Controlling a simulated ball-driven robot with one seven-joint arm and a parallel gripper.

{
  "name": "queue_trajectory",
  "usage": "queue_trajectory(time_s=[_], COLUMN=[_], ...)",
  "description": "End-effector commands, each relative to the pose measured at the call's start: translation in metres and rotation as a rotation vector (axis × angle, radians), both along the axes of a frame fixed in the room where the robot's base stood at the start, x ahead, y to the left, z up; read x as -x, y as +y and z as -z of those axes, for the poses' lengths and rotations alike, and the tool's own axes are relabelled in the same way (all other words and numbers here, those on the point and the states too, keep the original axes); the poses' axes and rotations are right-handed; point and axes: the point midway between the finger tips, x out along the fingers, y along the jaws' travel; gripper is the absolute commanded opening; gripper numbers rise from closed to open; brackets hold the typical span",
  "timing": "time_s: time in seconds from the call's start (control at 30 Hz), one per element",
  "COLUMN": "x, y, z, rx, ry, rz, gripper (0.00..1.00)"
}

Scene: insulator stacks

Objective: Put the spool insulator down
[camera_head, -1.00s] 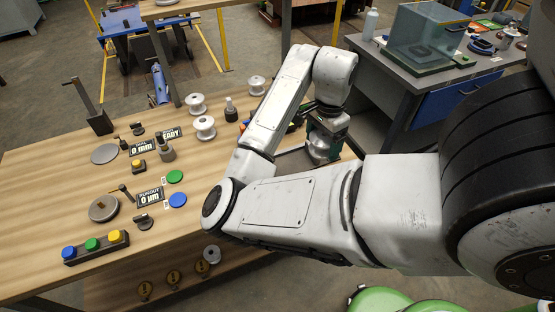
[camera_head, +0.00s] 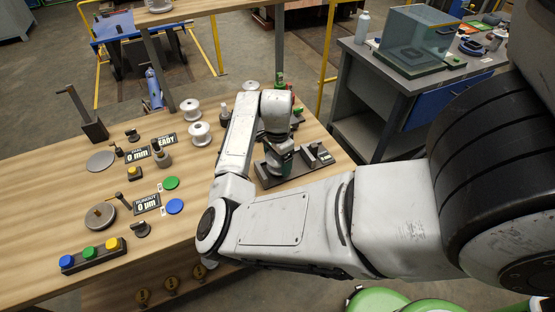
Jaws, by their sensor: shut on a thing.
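My gripper (camera_head: 281,158) hangs down at the right part of the wooden table, above or at a dark base plate with small fixtures (camera_head: 316,156). It is shut on the spool insulator, which is mostly hidden by the gripper and wrist. I cannot tell whether the spool touches the plate. Other white spools stand on the table left of my arm: one spool (camera_head: 190,109), a second spool (camera_head: 199,134) and a third spool (camera_head: 251,87) farther back.
Left on the table (camera_head: 60,195) are a three-button box (camera_head: 93,254), display signs (camera_head: 147,203), a green disc (camera_head: 171,183), a blue disc (camera_head: 175,206) and a dark upright stand (camera_head: 92,122). A grey bench (camera_head: 385,75) with a clear case (camera_head: 418,37) stands right, beyond a gap.

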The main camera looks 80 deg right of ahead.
Motion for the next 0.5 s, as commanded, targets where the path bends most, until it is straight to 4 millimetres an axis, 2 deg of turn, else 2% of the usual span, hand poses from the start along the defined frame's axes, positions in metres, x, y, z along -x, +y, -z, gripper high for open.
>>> queue_trajectory(time_s=[0.5], x=[0.0], y=[0.0], z=[0.0109], rx=[0.001], ry=[0.0], rz=[-0.002], gripper=[0.34])
